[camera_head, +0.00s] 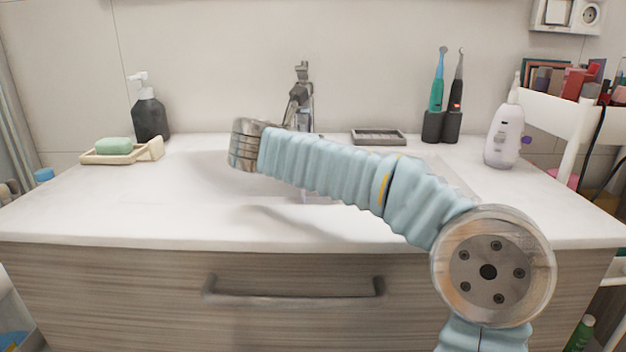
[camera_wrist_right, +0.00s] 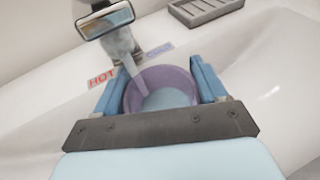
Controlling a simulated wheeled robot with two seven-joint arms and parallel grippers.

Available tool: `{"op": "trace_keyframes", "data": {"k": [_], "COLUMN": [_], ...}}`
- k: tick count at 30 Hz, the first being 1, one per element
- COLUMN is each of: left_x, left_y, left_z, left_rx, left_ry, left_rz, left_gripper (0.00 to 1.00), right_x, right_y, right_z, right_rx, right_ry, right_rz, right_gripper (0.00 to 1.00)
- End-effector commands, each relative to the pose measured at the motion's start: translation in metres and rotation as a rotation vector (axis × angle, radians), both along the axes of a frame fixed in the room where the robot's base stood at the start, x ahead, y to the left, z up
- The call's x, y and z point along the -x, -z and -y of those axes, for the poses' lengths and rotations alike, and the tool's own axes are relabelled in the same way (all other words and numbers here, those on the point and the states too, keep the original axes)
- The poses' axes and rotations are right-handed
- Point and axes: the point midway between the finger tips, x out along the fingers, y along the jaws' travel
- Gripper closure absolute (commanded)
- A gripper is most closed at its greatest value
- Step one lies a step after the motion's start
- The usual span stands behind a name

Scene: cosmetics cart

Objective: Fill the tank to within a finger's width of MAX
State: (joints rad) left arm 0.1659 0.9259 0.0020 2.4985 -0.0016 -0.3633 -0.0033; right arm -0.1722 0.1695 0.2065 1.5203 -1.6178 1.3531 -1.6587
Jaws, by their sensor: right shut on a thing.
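In the right wrist view, the purple tank (camera_wrist_right: 182,76) is between the blue fingers of my right gripper (camera_wrist_right: 160,86), which is shut on it. The tank is under the metal faucet (camera_wrist_right: 106,20). A pale stream of water (camera_wrist_right: 133,68) runs from the faucet into the open top of the tank. Bluish water (camera_wrist_right: 165,99) shows inside. The MAX mark is not visible, so I cannot tell the level against it. In the head view the faucet (camera_head: 301,85) stands behind my right arm, which hides the tank and fingers. My left gripper is not in view.
HOT (camera_wrist_right: 101,77) and COLD (camera_wrist_right: 159,49) labels are by the faucet. A grey soap tray (camera_head: 378,137), toothbrushes (camera_head: 437,90) and a white irrigator body (camera_head: 505,135) stand right. A dark pump bottle (camera_head: 149,115) and soap dish (camera_head: 120,155) stand left.

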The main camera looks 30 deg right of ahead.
Motion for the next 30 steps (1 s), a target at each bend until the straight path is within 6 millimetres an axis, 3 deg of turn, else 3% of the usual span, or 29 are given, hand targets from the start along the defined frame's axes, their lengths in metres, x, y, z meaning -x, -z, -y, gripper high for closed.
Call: {"op": "trace_keyframes", "data": {"k": [6, 10, 30], "left_x": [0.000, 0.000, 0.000], "left_y": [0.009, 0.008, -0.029], "left_z": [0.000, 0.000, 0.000], "left_rx": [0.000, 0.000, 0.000], "left_ry": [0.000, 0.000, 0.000], "left_rz": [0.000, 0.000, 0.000], "left_gripper": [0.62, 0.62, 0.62], "right_x": [0.028, 0.033, 0.065], "right_y": [0.000, -0.001, -0.044], "right_z": [-0.007, -0.009, -0.017], "right_rx": [0.001, 0.001, 0.001], "right_ry": [0.000, 0.001, 0.000], "right_rz": [0.002, 0.000, 0.002], "right_gripper": [0.60, 0.60, 0.60]}}
